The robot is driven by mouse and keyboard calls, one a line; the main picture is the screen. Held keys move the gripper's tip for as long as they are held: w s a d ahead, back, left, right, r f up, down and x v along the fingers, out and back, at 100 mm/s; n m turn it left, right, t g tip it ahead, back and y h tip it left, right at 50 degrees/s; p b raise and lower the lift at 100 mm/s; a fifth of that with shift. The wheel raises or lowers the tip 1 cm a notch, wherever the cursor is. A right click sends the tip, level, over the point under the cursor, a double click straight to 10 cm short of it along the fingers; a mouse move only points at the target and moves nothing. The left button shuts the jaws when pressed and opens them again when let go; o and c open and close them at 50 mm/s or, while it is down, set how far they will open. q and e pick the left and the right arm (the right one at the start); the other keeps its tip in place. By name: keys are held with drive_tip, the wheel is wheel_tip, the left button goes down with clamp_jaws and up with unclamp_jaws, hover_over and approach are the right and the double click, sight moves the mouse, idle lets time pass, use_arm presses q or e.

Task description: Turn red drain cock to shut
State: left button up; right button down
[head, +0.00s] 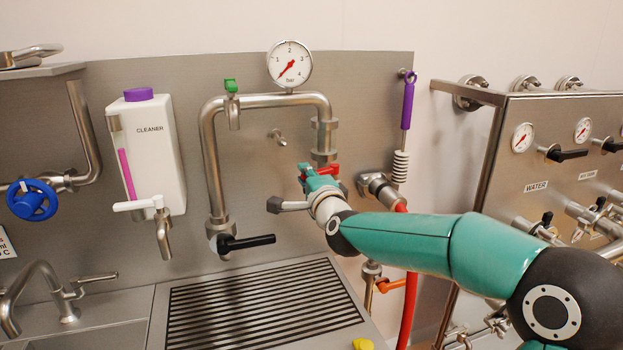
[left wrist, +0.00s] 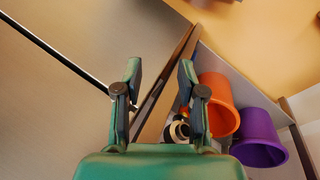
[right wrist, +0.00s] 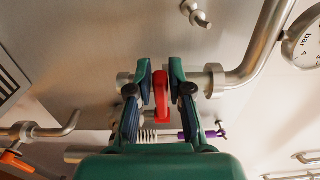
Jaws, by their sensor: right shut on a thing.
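The red drain cock (head: 331,170) sits on the vertical steel pipe below the pressure gauge (head: 289,64). In the right wrist view its red handle (right wrist: 161,96) lies crosswise to the pipe. My right gripper (head: 312,176) is at the cock, shut on the red handle, with one finger on each side of it in the right wrist view (right wrist: 161,80). In the head view the gripper hides part of the cock. My left gripper (left wrist: 160,75) is open and empty in the left wrist view, away from the cock; it does not show in the head view.
A black lever (head: 246,243) and a green tap (head: 231,88) are on the same pipework. The purple-handled brush (head: 407,103) and an orange lever (head: 391,284) are to the right. Orange (left wrist: 222,103) and purple buckets (left wrist: 260,138) stand beside my left gripper. A drain grate (head: 255,310) lies below.

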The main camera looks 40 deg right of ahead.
drive_tip(key=shift+w+f, duration=0.2)
drive_tip(key=shift+w, duration=0.15)
drive_tip(key=shift+w+d, duration=0.1)
drive_tip(key=shift+w, duration=0.35)
drive_tip(key=c, duration=1)
unclamp_jaws()
drive_tip(key=shift+w+d, duration=0.1)
drive_tip(key=shift+w, duration=0.1)
drive_tip(key=shift+c, duration=0.2)
drive_tip(key=shift+r, duration=0.1)
drive_tip(key=shift+s, duration=0.1)
